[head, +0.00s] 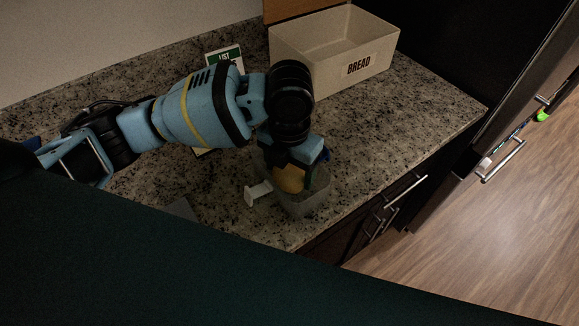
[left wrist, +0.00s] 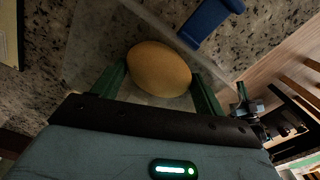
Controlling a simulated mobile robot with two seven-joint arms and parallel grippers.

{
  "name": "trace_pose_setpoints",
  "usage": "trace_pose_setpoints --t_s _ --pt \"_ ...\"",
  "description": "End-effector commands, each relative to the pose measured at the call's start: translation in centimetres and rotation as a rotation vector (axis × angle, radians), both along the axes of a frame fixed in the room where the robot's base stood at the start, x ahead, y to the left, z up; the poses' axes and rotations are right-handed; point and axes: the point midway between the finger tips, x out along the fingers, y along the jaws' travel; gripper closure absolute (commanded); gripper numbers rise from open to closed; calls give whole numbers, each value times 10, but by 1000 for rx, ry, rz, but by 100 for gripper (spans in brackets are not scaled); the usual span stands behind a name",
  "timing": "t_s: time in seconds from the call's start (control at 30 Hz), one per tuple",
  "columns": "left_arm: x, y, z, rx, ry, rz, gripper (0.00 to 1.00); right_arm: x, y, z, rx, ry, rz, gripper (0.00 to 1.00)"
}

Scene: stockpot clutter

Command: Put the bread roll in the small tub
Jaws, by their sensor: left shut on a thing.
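The bread roll (head: 290,181) is a smooth yellow-tan oval. My left gripper (head: 293,174) points down and is shut on it; in the left wrist view the roll (left wrist: 158,69) sits between the two green fingers. The small tub (head: 305,207) is grey and see-through and stands near the counter's front edge. The roll is over the tub's opening in the head view; I cannot tell how far it is below the rim. A tub wall (left wrist: 175,34) passes beside the roll in the left wrist view. My right gripper is not in view.
A cream bin marked BREAD (head: 318,68) stands at the back right of the granite counter (head: 420,105). A green-and-white LIST card (head: 222,54) is behind my arm. A small white piece (head: 257,193) is left of the tub. A blue piece (left wrist: 212,17) shows in the left wrist view.

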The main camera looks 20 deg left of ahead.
Motion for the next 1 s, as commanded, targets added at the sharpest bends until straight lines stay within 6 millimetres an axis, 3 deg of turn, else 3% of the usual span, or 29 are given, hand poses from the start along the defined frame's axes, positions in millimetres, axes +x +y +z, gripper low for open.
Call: trace_pose_setpoints --t_s 0.4,0.43,0.6,0.87,1.0 --pt "0 0 -7 1 -1 1 54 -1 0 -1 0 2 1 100" --pt "0 0 -7 1 -1 1 25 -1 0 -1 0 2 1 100" --pt "0 0 -6 0 -2 1 6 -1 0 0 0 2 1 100" --pt "0 0 -5 0 -2 0 6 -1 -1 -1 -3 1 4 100" --pt "1 0 4 -1 -5 0 6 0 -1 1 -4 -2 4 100"
